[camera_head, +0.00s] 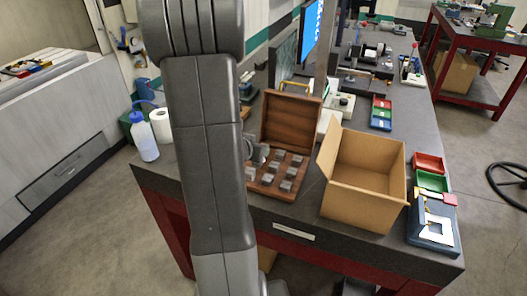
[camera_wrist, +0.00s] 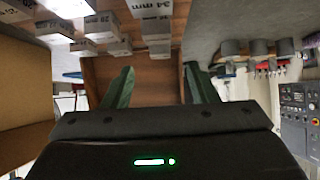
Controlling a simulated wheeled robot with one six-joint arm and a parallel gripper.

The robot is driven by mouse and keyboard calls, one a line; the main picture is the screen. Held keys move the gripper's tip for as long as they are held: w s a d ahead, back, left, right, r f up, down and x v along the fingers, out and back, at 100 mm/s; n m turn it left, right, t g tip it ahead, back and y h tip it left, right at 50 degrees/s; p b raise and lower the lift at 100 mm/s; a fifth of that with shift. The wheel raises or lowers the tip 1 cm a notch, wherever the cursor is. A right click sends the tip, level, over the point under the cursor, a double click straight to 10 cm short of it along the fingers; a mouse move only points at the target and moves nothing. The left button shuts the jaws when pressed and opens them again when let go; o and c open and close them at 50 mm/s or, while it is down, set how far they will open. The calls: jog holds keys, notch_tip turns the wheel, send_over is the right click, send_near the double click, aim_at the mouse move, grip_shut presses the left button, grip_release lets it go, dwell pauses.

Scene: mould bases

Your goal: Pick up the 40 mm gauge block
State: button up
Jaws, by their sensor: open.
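An open wooden case (camera_head: 262,182) stands on the grey bench in the head view, its lid raised at the back. Several grey gauge blocks (camera_head: 279,171) stand in it in rows. In the wrist view, blocks with printed sizes hang in from the top; one reads 34 mm (camera_wrist: 153,10). Other labels are small or partly cut off, and I cannot tell which block is the 40 mm one. My gripper (camera_wrist: 158,82) is open, its two dark green fingers apart with only brown wood showing between them. In the head view my arm hides most of the gripper and the case's left side.
An open cardboard box (camera_head: 364,180) stands right of the case, close to it; it also shows at the left of the wrist view (camera_wrist: 24,85). Red and green trays (camera_head: 431,180) lie farther right. A white bottle (camera_head: 145,138) and paper roll (camera_head: 162,125) stand left of my arm.

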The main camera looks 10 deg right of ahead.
jog(key=x, duration=0.3)
jog(key=shift+a+f, duration=0.1)
jog(key=shift+r+b+x, duration=0.15)
jog(key=shift+b+x, duration=0.2)
jog(key=shift+x, duration=1.15)
jog(key=shift+r+b+x, duration=0.15)
jog(key=shift+b+x, duration=0.2)
jog(key=shift+x, duration=1.15)
jog(key=shift+w, duration=0.1)
jog(key=shift+c, duration=0.2)
grip_shut()
